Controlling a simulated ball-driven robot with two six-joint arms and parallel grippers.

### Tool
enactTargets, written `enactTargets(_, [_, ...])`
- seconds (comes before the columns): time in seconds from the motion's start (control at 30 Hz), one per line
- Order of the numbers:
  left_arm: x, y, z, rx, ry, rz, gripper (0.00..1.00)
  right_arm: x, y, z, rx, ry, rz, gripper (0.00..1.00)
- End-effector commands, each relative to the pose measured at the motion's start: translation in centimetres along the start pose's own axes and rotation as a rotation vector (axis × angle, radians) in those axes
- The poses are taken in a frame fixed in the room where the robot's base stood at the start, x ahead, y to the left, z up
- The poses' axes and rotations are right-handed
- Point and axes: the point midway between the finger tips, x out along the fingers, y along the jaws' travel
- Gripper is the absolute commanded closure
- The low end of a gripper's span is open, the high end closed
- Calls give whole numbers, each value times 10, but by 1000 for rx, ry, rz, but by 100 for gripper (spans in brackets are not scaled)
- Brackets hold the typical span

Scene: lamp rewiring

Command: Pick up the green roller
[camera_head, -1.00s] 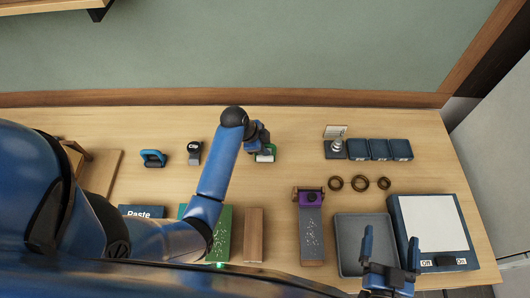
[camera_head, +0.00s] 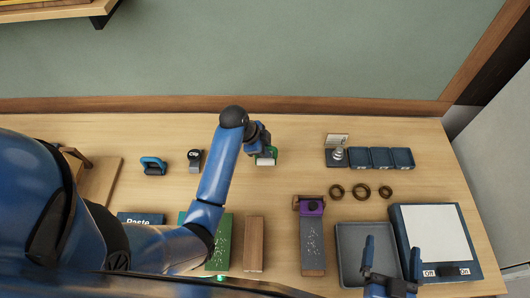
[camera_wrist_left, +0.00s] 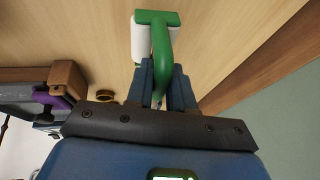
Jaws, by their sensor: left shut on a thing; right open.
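The green roller (camera_wrist_left: 160,50) has a green curved handle and a white roller part. In the left wrist view its handle runs down between the two blue fingers of my left gripper (camera_wrist_left: 160,85), which is shut on it. In the head view the roller (camera_head: 266,161) shows only in part at the tip of my left gripper (camera_head: 262,150), at the back middle of the table. I cannot tell whether it touches the table. My right gripper (camera_head: 390,262) is open and empty over the front of the grey tray (camera_head: 348,240).
A blue clamp-like tool (camera_head: 153,166) and a "Clip" item (camera_head: 195,160) lie left of the roller. Dark blue boxes (camera_head: 381,158) and brown rings (camera_head: 361,191) lie to the right. A wooden block (camera_head: 254,244) and a purple-topped fixture (camera_head: 312,235) stand in front.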

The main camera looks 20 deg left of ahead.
Motion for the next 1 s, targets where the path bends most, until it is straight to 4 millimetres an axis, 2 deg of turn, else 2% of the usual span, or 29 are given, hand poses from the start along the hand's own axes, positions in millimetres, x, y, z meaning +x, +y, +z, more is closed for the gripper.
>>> enactTargets(0.5, [-102, -24, -43, 4, 3, -8, 100, 0, 0, 17, 0, 0, 0, 0])
enactTargets(0.6, [-119, -26, -49, 1, 0, 0, 100, 0, 0, -5, 0, 0, 0, 0])
enactTargets(0.7, [-128, -28, -53, 1, 1, 0, 100, 0, 0, -15, 0, 0, 0, 0])
enactTargets(1.0, [-146, -32, -61, 1, 1, -1, 100, -1, 0, -35, 0, 0, 0, 0])
